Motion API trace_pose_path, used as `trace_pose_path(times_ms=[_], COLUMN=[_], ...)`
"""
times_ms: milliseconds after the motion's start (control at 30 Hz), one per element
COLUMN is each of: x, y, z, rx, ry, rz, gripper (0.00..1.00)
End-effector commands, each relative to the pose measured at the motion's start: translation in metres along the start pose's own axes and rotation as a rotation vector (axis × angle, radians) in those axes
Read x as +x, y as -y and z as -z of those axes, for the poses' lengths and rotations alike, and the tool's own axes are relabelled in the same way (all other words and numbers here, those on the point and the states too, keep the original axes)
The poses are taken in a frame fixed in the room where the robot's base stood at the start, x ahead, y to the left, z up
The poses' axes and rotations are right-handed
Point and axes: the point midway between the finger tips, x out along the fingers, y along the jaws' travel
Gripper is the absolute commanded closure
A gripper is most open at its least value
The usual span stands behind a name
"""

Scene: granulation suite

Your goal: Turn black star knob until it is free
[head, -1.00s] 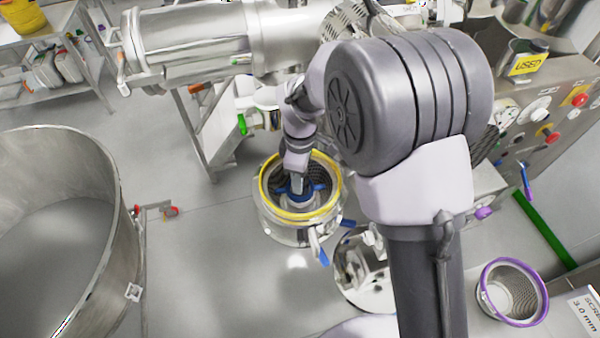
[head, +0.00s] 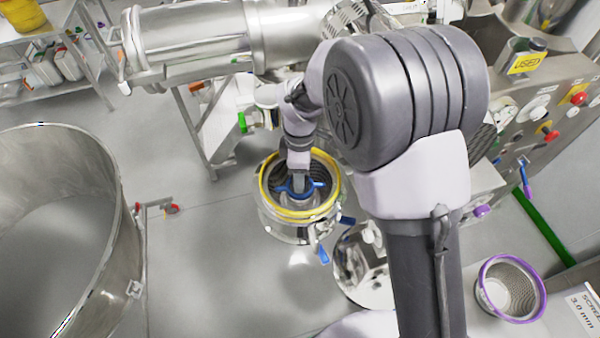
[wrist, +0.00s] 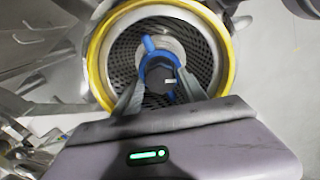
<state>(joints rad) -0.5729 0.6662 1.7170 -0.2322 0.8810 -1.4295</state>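The black star knob (wrist: 160,77) shows dark at the middle of the blue impeller (wrist: 150,47) in the wrist view. The impeller sits inside a perforated screen with a yellow rim (wrist: 228,62). My gripper (wrist: 161,80) reaches down over the knob, one finger on each side. The fingers stand apart, and some blue shows between them and the knob, so they look open around it. In the head view my gripper (head: 298,184) is inside the yellow-rimmed mill (head: 290,232) and hides the knob.
A large steel bowl (head: 118,230) stands at the left. A purple-rimmed screen (head: 542,300) lies at the lower right beside a screen label. A control panel (head: 540,125) with knobs is at the right. A horizontal steel cylinder (head: 190,45) is behind the mill. Open floor lies left of the mill.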

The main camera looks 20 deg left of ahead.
Motion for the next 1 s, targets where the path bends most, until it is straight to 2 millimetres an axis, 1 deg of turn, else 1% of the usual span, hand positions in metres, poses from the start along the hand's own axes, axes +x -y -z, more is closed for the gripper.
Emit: trace_pose_path(times_ms=[33, 67, 333, 400, 467, 567, 800, 900, 1000], x=[0.000, 0.000, 0.000, -0.004, -0.012, -0.037, -0.114, -0.141, -0.160], y=[0.000, 0.000, 0.001, 0.000, 0.000, -0.001, -0.001, -0.001, 0.000], z=[0.000, 0.000, 0.000, 0.000, 0.000, 0.000, 0.000, 0.000, 0.000], rx=[0.000, 0.001, 0.001, 0.002, 0.002, 0.001, 0.001, 0.001, 0.002], ry=[0.000, 0.000, 0.000, 0.000, -0.001, -0.002, -0.002, -0.001, 0.000], rz=[0.000, 0.001, 0.001, 0.001, -0.001, -0.004, -0.003, -0.002, -0.001], gripper=[0.39, 0.36, 0.36, 0.36, 0.36, 0.36, 0.36, 0.36, 0.36])
